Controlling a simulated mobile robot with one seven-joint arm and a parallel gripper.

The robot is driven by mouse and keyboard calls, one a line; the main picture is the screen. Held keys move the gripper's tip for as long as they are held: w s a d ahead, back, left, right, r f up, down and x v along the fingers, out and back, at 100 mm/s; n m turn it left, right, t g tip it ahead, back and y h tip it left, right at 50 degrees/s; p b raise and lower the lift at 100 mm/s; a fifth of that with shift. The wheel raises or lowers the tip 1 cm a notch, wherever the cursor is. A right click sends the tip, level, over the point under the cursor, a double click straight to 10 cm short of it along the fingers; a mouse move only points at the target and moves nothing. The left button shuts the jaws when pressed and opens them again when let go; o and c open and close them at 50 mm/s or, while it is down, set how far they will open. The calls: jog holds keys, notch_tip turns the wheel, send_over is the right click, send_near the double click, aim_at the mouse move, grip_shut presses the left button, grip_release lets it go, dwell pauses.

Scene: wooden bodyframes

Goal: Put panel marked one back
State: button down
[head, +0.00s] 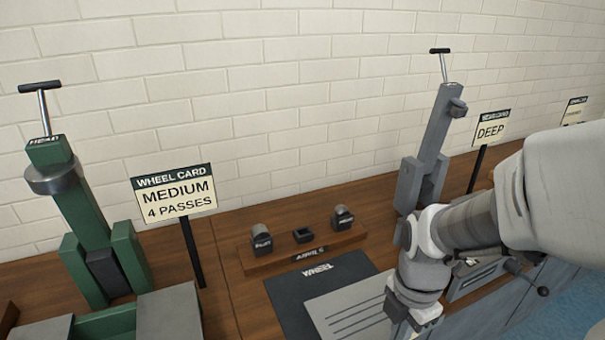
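A light grey ribbed panel (345,312) lies at the bottom centre of the head view, partly over a dark mat marked WHEEL (290,297). Its lower part is cut off by the picture edge, and no mark "one" shows on it. My gripper (412,326) is at the bottom edge, at the panel's right side. Its fingers are mostly hidden or out of frame, so I cannot tell whether it is open, shut or touching the panel.
A green wheel machine (82,200) stands left, beside a card reading MEDIUM 4 PASSES (175,195). A wooden anvil rack (290,257) sits behind the mat. A grey machine (431,140) and a DEEP card (490,130) stand close behind my arm.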

aim_at(363, 298)
jog(key=w+a+f, duration=0.1)
jog(key=w+f, duration=0.1)
jog(key=w, duration=0.1)
jog(key=w+a+f+b, duration=0.1)
jog(key=w+f, duration=0.1)
jog(key=w, duration=0.2)
jog(key=w+a+f, duration=0.1)
jog(key=w+f, duration=0.2)
jog(key=w, duration=0.1)
jog(key=shift+b, duration=0.3)
jog(key=shift+w+a+f+b, duration=0.1)
jog(key=shift+f+b, duration=0.35)
jog(key=shift+f, duration=1.55)
jog(key=shift+f, duration=0.1)
jog(key=shift+f, duration=0.1)
jog(key=c, duration=1.1)
grip_release()
